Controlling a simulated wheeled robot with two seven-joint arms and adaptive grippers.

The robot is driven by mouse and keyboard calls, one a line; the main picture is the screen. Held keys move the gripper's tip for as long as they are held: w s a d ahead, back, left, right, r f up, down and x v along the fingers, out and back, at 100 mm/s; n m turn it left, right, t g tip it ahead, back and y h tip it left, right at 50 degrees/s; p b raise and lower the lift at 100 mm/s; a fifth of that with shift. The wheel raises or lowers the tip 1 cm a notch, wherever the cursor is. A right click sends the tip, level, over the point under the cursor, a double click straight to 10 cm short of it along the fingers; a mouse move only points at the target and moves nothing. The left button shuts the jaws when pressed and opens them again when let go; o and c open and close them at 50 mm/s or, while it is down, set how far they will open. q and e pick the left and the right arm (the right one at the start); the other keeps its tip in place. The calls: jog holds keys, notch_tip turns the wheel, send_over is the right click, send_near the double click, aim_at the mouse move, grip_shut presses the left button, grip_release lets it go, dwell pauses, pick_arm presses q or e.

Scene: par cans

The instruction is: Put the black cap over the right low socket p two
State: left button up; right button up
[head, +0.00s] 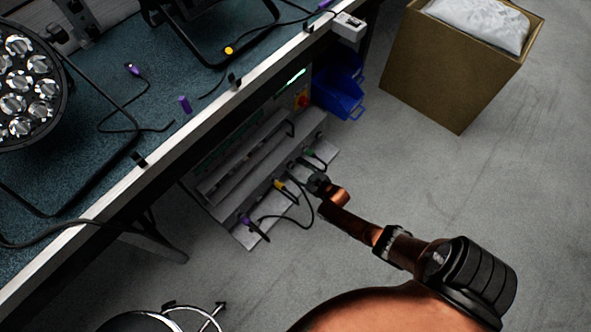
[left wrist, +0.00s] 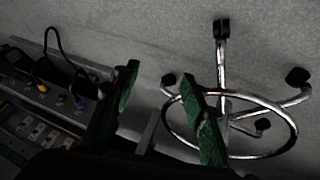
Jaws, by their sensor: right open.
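The low socket box (head: 228,228) stands on the floor under the table edge, with a green plug (head: 309,152), a yellow plug (head: 280,186) and a purple plug (head: 245,220) along it. My right gripper (head: 316,181) is open at the box's right end, close to the green plug; it is small and dark, and partly covers that end. I cannot pick out the black cap or socket p two. My left gripper (left wrist: 160,92) shows only in the left wrist view, its green-padded fingers apart with nothing between them. The yellow (left wrist: 42,88) and purple (left wrist: 80,101) plugs lie to its left.
The table (head: 95,165) overhangs the box and carries lamps and loose cables. A blue bin (head: 338,93) sits beyond the box, and a cardboard carton (head: 440,70) stands at upper right.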

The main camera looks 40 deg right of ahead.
jog(key=shift+s, duration=0.1)
jog(key=v, duration=1.1)
jog(key=shift+s+r, duration=0.2)
jog(key=shift+s, duration=0.15)
jog(key=shift+a, duration=0.1)
